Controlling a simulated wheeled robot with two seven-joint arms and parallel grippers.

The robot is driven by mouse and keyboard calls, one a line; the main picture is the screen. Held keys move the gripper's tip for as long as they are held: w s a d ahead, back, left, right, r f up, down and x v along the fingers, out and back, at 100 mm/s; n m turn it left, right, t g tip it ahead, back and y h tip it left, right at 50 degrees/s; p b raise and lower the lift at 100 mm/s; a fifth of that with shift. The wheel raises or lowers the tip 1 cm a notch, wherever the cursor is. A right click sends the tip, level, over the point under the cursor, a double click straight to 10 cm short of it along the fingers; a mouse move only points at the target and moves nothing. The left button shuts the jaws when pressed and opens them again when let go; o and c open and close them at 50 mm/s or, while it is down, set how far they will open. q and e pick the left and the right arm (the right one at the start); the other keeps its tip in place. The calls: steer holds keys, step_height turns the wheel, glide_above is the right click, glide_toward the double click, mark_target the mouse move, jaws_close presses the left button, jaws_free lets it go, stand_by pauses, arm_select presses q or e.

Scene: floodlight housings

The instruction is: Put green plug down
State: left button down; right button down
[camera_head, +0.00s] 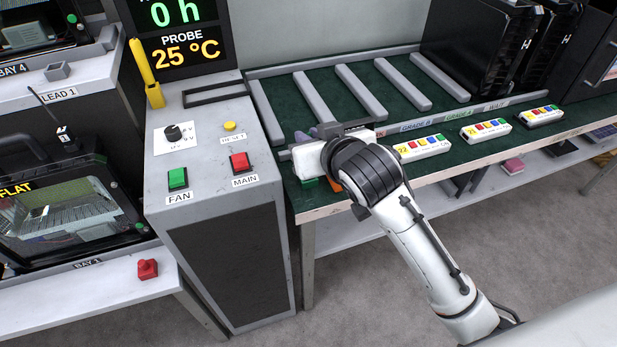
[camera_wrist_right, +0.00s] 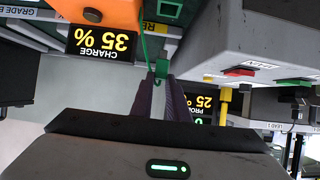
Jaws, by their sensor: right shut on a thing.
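The green plug (camera_wrist_right: 162,70) shows in the right wrist view, between the purple fingertips of my right gripper (camera_wrist_right: 165,92), which is shut on it. A thin green strand runs up beside it. In the head view my right gripper (camera_head: 314,132) is over the left end of the green-topped bench, and its wrist hides the plug. An orange device (camera_head: 335,185) shows partly beneath the wrist. In the right wrist view the orange device (camera_wrist_right: 100,10) is close by, above a display reading CHARGE 35 %. My left gripper is not in view.
A grey control console (camera_head: 210,120) with FAN and MAIN buttons stands left of the gripper. Grey dividers (camera_head: 360,90) split the green bench into lanes. Several white labelled strips (camera_head: 485,131) lie along its front. Black housings (camera_head: 470,45) stand at the back right.

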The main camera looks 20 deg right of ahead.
step_height(320, 180, down, 9)
steer(key=shift+d+f+b, duration=0.1)
steer(key=shift+b, duration=0.65)
steer(key=c, duration=1.7)
jaws_free()
steer(key=p+v, duration=0.1)
steer(key=v, duration=1.1)
steer(key=s+f+g, duration=0.1)
steer(key=s+f, duration=0.4)
steer(key=f, duration=0.3)
steer(key=s+f+n+g+y, duration=0.1)
steer(key=s+f, duration=0.4)
steer(key=f, duration=0.4)
steer(key=s+f+g+y, duration=0.1)
steer(key=s+f, duration=0.4)
steer(key=f, duration=0.3)
steer(key=shift+s+f+n+g, duration=0.3)
steer(key=shift+f+g, duration=0.1)
